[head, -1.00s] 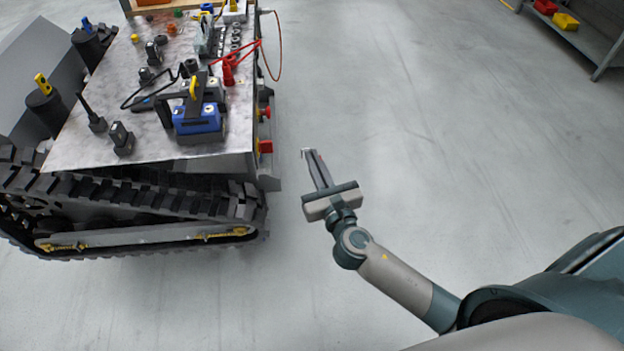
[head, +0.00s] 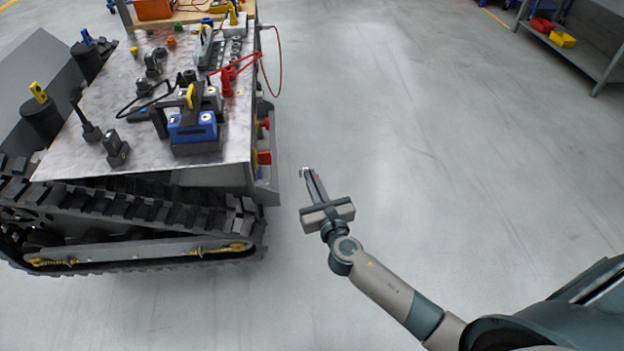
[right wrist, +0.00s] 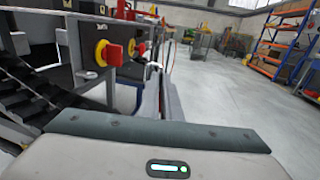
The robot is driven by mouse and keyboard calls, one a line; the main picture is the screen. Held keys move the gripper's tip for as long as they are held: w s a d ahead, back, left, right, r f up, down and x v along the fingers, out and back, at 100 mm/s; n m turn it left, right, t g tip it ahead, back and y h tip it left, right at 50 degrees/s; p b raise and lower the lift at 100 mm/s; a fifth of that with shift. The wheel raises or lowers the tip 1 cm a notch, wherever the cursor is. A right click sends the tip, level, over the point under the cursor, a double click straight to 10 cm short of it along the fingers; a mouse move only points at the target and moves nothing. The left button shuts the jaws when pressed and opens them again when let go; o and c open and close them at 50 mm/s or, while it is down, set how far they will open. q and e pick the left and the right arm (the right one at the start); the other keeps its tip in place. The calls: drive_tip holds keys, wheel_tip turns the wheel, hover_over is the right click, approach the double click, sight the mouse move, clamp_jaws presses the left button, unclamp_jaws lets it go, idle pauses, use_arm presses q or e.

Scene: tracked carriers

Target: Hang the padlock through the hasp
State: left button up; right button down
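My right gripper (head: 306,174) is beyond the right edge of the tracked carrier (head: 100,165), over open floor. Its fingers are close together, and a small silver bent piece, which looks like the padlock's shackle (head: 304,170), shows at the tips. The padlock's body is mostly hidden by the fingers. In the right wrist view the fingers (right wrist: 161,98) point ahead along the carrier's side panel. Red knobs on yellow plates sit on that panel, a near one (right wrist: 108,53) and a farther one (right wrist: 141,48). I cannot make out the hasp. My left gripper is out of view.
The carrier's top holds a blue box (head: 193,128), red clamps (head: 227,82), dark posts and cables. A brown cable (head: 279,70) loops off its right edge. A shelf with red and yellow bins (head: 562,40) stands far right. The floor between is clear.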

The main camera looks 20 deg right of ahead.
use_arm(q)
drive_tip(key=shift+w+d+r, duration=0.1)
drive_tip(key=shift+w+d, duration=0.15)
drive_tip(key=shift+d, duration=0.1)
use_arm(e)
drive_tip(key=w+a, duration=0.2)
drive_tip(key=a, duration=0.7)
drive_tip(key=shift+w+a, duration=0.3)
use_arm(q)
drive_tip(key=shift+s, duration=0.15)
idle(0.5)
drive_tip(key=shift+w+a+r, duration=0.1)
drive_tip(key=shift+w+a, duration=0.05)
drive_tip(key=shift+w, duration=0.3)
use_arm(e)
drive_tip(key=shift+f, duration=0.1)
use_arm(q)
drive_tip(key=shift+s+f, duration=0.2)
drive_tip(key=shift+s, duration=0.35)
use_arm(e)
drive_tip(key=shift+f, duration=0.25)
idle(0.4)
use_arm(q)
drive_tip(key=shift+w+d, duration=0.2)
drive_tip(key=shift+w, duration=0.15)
use_arm(e)
drive_tip(key=shift+s+f, duration=0.1)
drive_tip(key=shift+f, duration=0.05)
